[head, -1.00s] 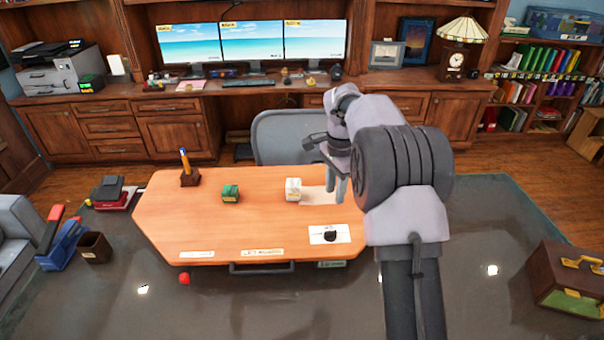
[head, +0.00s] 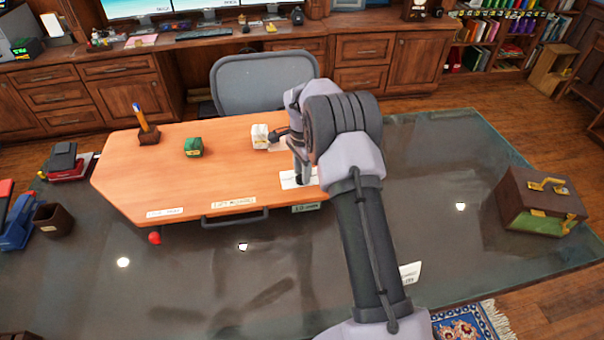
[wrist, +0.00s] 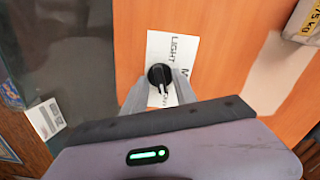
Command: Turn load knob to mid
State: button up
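The black round load knob (wrist: 159,75) sits on a white label (wrist: 180,45) on the orange wooden board; "LIGHT" and part of another word are readable. In the wrist view, a pale pointer line on it points toward the bottom of the picture. My gripper (wrist: 160,86) is open, with one finger on each side of the knob. Small gaps seem to show between fingers and knob; contact cannot be told. In the head view, my gripper (head: 300,176) is low over the white label (head: 288,181) and mostly hides the knob.
The wooden board (head: 150,185) lies on a glass-topped desk (head: 440,180). On it are a white block (head: 260,136), a green block (head: 193,147) and a pen holder (head: 149,136). A red ball (head: 154,238) is near its front handle (head: 248,215). A briefcase (head: 541,205) stands right.

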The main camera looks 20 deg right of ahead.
grip_shut()
jog(key=shift+r+n+p, duration=0.1)
jog(key=shift+n+p, duration=0.2)
jog(key=shift+r+n+p, duration=0.1)
jog(key=shift+n+p, duration=0.5)
jog(key=shift+n, duration=0.4)
jog(key=n+p, duration=0.1)
jog(key=n, duration=0.2)
jog(key=shift+n+p, duration=0.3)
jog(key=n+p, duration=0.1)
jog(key=n, duration=0.2)
jog(key=shift+n, duration=0.3)
jog(key=shift+n+p, duration=0.65)
jog(key=shift+n, duration=1.25)
